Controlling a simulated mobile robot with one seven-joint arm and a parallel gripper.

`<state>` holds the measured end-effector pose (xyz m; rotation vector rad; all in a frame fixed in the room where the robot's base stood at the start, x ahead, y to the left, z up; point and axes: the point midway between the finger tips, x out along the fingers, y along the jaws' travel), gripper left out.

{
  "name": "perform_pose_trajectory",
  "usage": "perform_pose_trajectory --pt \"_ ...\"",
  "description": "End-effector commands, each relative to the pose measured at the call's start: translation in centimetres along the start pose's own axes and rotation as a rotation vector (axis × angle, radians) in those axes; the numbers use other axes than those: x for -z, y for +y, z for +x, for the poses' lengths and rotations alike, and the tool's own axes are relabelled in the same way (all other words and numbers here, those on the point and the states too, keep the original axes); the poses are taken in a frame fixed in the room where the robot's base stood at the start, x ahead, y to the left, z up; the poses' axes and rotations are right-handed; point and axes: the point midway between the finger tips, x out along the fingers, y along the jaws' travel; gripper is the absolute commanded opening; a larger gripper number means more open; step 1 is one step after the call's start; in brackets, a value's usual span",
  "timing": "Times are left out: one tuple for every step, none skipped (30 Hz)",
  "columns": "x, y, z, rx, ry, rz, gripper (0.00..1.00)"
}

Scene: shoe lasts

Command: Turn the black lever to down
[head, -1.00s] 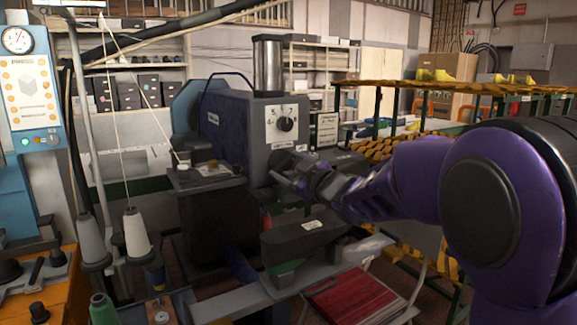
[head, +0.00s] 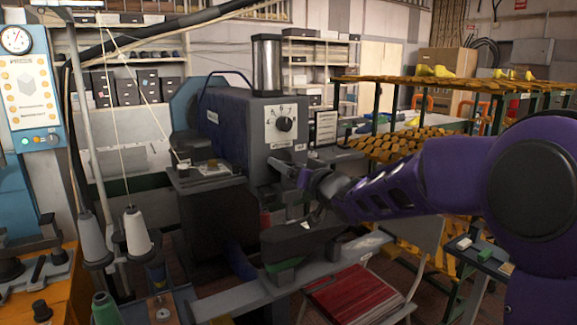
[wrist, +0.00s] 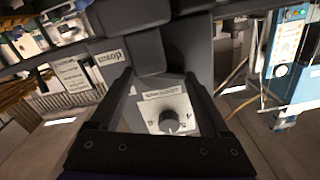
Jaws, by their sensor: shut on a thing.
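The grey machine (head: 270,140) stands in the middle of the head view. A black knob (head: 285,124) sits on a white plate on its front; the knob also shows in the wrist view (wrist: 168,121). My gripper (head: 300,178) is at the machine's front, below and slightly right of the knob. In the wrist view my gripper (wrist: 160,76) is shut, its two dark fingers on either side of a dark block (wrist: 152,48), which seems to be the black lever. The fingers and wrist hide most of the lever in the head view, so I cannot tell its angle.
A dark shoe-shaped block (head: 300,242) lies on a grey arm below my gripper. A red stack (head: 352,293) sits lower right. A rack of wooden lasts (head: 400,145) stands behind my arm. Thread cones (head: 136,232) stand at left.

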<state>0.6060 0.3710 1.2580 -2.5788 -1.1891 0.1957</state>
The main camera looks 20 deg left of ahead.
Motion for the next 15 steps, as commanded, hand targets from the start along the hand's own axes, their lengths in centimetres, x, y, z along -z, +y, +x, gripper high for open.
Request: perform_pose_trajectory --pt "0.09 0.11 -0.02 -0.001 0.002 0.037 0.24" --pt "0.09 0.11 -0.02 -0.001 0.002 0.060 0.24" --pt "0.09 0.10 -0.01 0.000 0.002 0.089 0.24" --pt "0.10 0.10 -0.02 0.000 0.003 0.108 0.24" --pt "0.11 0.12 -0.02 0.000 0.003 0.128 0.24" --pt "0.10 0.11 -0.01 0.000 0.003 0.152 0.24" --pt "0.10 0.08 0.00 0.001 0.003 0.170 0.24" --pt "0.10 0.08 0.00 0.001 0.003 0.185 0.24" --pt "0.11 0.12 -0.02 0.000 0.003 0.205 0.24" --pt "0.11 0.13 -0.02 0.000 0.003 0.217 0.24" --pt "0.11 0.11 -0.01 0.000 0.003 0.229 0.24" --pt "0.10 0.07 0.00 0.001 0.002 0.245 0.24" --pt "0.10 0.06 0.01 0.001 0.002 0.254 0.24" --pt "0.10 0.07 0.01 0.001 0.002 0.262 0.24" --pt "0.10 0.09 0.00 0.001 0.002 0.272 0.24"
